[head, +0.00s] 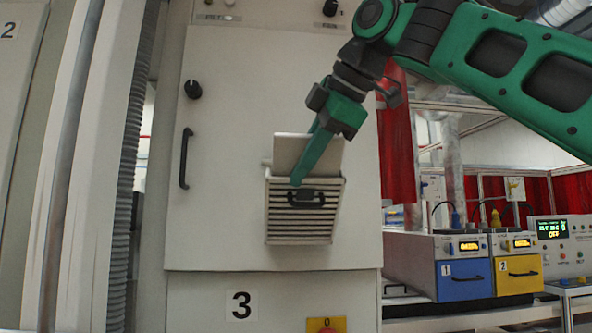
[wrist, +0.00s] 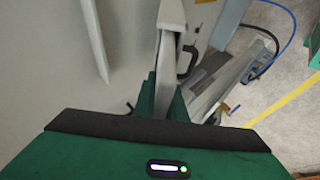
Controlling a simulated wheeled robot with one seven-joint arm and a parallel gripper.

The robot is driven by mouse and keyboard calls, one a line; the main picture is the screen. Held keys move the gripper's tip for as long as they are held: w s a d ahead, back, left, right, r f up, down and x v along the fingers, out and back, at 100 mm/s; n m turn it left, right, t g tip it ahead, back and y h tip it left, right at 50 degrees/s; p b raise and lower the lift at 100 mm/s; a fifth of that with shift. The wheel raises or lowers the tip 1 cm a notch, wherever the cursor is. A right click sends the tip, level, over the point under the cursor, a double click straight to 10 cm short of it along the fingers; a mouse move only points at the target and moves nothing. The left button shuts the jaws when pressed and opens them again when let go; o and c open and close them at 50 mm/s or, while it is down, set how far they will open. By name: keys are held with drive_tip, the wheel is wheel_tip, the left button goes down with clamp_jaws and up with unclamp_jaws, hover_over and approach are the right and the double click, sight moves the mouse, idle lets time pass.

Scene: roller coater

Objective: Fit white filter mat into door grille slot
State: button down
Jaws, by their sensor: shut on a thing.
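The white filter mat (head: 291,148) stands nearly upright above the top of the door grille in the head view. Its lower end meets the grille's top edge or lies behind it; I cannot tell how deep it sits. The louvred grille (head: 299,228) is on the white cabinet door and has a black handle (head: 308,199). My gripper (head: 298,180) reaches down from the upper right and is shut on the mat, its near finger crossing the mat and the grille's upper part. In the wrist view the mat (wrist: 170,38) shows edge-on beyond the green fingers.
The door (head: 228,225) has a black pull handle (head: 185,158) left of the grille. A ribbed hose (head: 129,170) runs down at the left. Blue (head: 463,281) and yellow (head: 518,275) units stand on the bench at right.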

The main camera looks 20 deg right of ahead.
drive_tip(key=shift+w+d+f, duration=0.2)
drive_tip(key=shift+w+f, duration=0.4)
drive_tip(key=shift+f, duration=0.05)
drive_tip(key=c, duration=1.7)
unclamp_jaws()
drive_tip(key=shift+f, duration=0.1)
drive_tip(key=shift+c, duration=0.2)
drive_tip(key=v, duration=1)
drive_tip(key=shift+r, duration=0.25)
drive_tip(key=shift+s+d, duration=0.1)
drive_tip(key=shift+s, duration=0.15)
